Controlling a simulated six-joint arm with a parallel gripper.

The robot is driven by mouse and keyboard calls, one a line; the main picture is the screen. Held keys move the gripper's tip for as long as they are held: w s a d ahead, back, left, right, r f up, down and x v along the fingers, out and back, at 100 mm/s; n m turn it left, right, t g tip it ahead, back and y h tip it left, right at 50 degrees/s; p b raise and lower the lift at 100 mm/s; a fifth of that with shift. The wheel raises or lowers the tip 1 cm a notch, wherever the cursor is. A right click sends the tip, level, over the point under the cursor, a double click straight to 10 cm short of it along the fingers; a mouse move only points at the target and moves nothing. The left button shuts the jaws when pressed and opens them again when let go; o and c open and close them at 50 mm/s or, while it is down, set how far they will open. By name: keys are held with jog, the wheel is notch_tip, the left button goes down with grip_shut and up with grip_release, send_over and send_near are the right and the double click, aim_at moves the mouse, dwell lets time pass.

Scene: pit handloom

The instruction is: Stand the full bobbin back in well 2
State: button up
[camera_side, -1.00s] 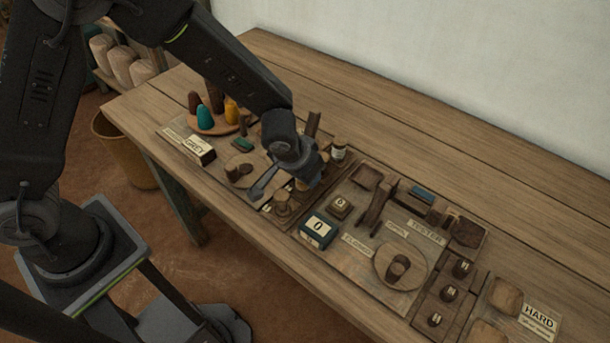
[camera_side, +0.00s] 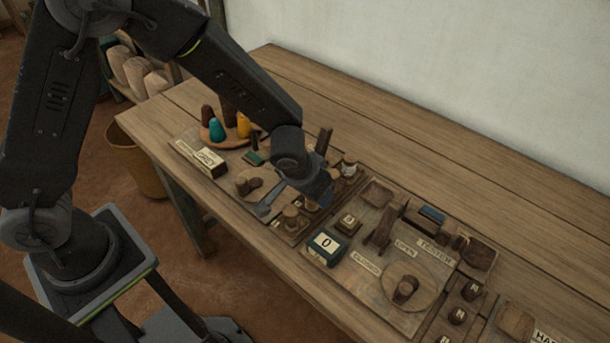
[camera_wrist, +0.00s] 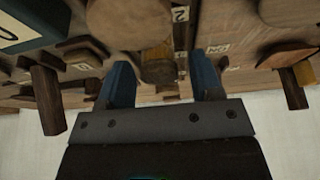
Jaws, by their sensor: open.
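My gripper (camera_wrist: 162,85) is open, its two blue fingers apart. In the wrist view a tan bobbin (camera_wrist: 158,70) shows between the fingers, with no clear contact on either side. A larger round wooden top (camera_wrist: 130,22) is nearer the camera, beside a tag marked 2 (camera_wrist: 180,14). In the side view my gripper (camera_side: 290,200) hangs low over the bobbin rack, near a pale bobbin (camera_side: 291,217). I cannot tell which bobbin is the full one. The wells' openings are hidden by the bobbins and my gripper.
A dark box marked 0 (camera_side: 326,243) and a small block (camera_side: 347,222) stand right of the rack. A white-topped bobbin (camera_side: 349,165) stands behind. Coloured cones (camera_side: 217,129) stand at the far left. The table's back strip is clear.

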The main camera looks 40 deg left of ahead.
jog(key=s+a+r, duration=0.4)
jog(key=r, duration=0.5)
jog(key=s+a+r, duration=0.4)
jog(key=s+r, duration=0.1)
jog(key=r, duration=0.4)
jog(key=s+a+r, duration=0.2)
jog(key=s, duration=0.3)
jog(key=s+a+r+t, duration=0.1)
jog(key=s+a+r, duration=0.2)
jog(key=s, duration=0.3)
jog(key=shift+r, duration=0.15)
